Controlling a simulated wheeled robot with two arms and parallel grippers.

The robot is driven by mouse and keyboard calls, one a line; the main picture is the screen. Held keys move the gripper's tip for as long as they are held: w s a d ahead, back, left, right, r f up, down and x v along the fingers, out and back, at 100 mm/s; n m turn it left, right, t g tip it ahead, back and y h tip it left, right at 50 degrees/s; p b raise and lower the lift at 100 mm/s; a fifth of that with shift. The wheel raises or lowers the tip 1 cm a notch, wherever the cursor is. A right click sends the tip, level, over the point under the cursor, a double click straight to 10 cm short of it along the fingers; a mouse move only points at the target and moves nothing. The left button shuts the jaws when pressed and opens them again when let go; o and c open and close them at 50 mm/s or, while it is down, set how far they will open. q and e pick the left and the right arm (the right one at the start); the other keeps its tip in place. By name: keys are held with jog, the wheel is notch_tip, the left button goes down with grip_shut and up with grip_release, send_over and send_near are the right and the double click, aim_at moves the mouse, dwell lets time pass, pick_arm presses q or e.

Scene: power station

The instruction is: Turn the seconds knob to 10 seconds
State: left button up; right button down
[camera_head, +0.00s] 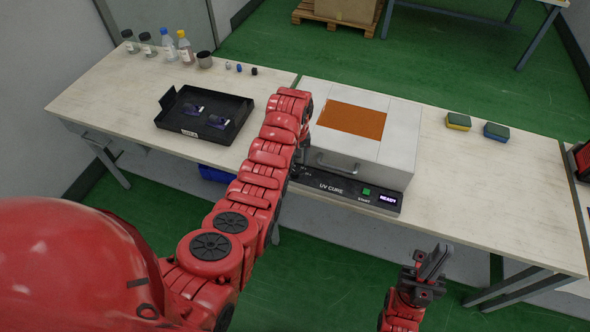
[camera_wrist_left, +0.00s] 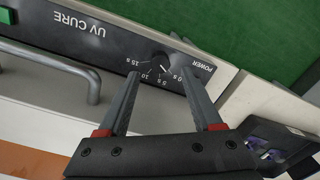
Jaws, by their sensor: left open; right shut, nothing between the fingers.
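The UV cure box (camera_head: 402,146) stands on the bench with a dark front panel (camera_head: 335,186). The panel carries a green start button (camera_head: 367,191) and a lit display (camera_head: 388,200) reading READY. In the left wrist view the black seconds knob (camera_wrist_left: 161,61) sits on the panel, seen upside down, with marks of 0, 5, 10 and 15 s around it. The pointer's setting is too small to read surely. My left gripper (camera_wrist_left: 161,76) is open, its fingertips on either side of the knob's near edge. In the head view my arm hides the knob. My right gripper (camera_head: 434,263) is shut and empty, in front of the bench.
A black tray (camera_head: 165,122) with dark items lies left of the box. Bottles (camera_head: 167,44) and small jars stand at the back left. Two sponges (camera_head: 459,121) lie at the right. The box's handle (camera_wrist_left: 92,86) is close to my left gripper.

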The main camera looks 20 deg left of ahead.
aim_at(295, 171)
pick_arm(q)
jog(key=shift+s+f+p, duration=0.1)
jog(key=shift+f+p, duration=0.2)
jog(key=shift+f, duration=1.9)
jog(key=shift+c, duration=0.4)
grip_shut()
